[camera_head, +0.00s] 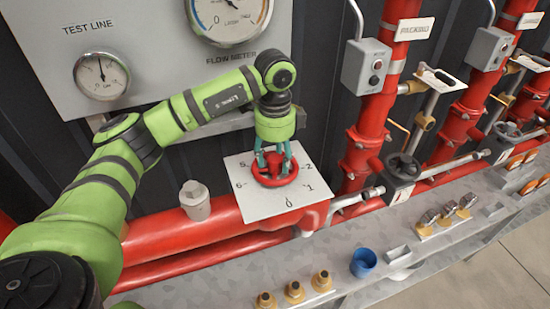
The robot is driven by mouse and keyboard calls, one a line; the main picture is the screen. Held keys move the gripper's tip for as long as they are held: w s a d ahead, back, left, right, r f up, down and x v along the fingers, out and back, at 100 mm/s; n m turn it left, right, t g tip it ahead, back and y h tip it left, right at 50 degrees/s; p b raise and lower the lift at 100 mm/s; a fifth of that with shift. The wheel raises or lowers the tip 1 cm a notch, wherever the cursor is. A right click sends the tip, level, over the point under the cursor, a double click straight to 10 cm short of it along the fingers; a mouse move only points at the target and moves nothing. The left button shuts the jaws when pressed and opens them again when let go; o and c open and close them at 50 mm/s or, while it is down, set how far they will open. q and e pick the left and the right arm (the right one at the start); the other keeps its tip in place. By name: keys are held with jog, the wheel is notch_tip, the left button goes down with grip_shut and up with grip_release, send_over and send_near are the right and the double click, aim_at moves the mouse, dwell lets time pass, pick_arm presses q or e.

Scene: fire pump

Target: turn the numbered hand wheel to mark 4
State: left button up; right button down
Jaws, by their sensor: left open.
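The red hand wheel (276,178) sits in the middle of a white square plate (247,205) marked with numbers around its edge. I can read 1, 2, 5 and 6 on the plate; the far side is hidden behind my gripper. A small pointer mark shows at the plate's near edge. My left gripper (272,160) points down from above, with its teal fingers apart at the wheel's hub and inside or over its rim. I cannot tell whether the fingers touch the wheel. My right gripper does not show.
A grey panel with a test line gauge (101,75) and a flow meter (229,18) stands behind. Red pipes (197,240) run below the plate. A grey shelf (345,285) holds a blue cup (363,263) and several brass fittings (294,291). Red risers and valves stand right.

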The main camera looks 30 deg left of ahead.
pick_arm(q)
jog(key=m, duration=0.4)
jog(key=shift+b, duration=0.3)
jog(key=shift+f+m+b, duration=0.1)
jog(key=shift+m+b, duration=0.2)
jog(key=shift+m, duration=0.7)
jog(key=m+b, duration=0.1)
jog(key=m, duration=0.3)
jog(key=shift+m, duration=1.1)
jog(key=m+b, duration=0.1)
jog(key=m, duration=0.6)
jog(key=shift+m, duration=0.4)
